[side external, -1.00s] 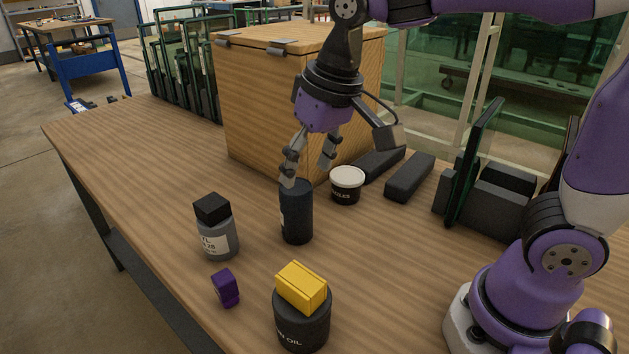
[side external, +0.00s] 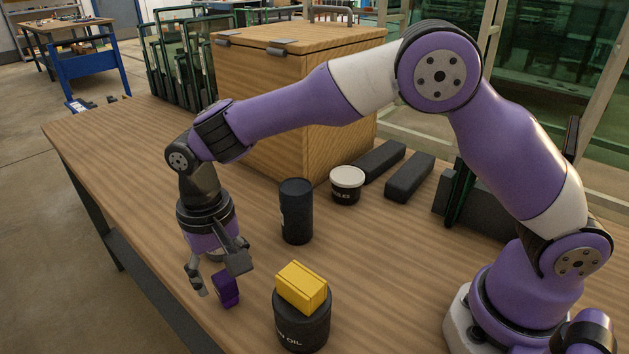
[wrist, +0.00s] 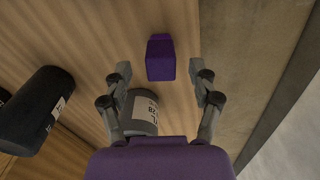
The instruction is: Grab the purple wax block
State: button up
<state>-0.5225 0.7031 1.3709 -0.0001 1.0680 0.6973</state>
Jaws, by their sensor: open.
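The purple wax block (side external: 226,290) is a small dark purple piece standing on the wooden table near its front left edge. My gripper (side external: 214,283) is open and low over the table, close beside the block in the side view. In the wrist view the block (wrist: 161,58) lies just beyond and between the open fingertips of my gripper (wrist: 160,75), with nothing held. A grey labelled bottle (wrist: 145,112) shows between the fingers, nearer the palm. In the side view that bottle is hidden behind my gripper.
A black oil can (side external: 302,325) with a yellow block (side external: 301,287) on top stands right of the purple block. A dark cylinder (side external: 296,212) and a white-lidded tub (side external: 347,184) stand farther back. A wooden box (side external: 285,100) is behind. The table edge (wrist: 265,110) lies close on the right in the wrist view.

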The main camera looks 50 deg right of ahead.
aim_at(223, 277)
notch_tip(223, 277, down, 4)
jog(key=shift+f, duration=0.15)
grip_shut()
dwell(0.3)
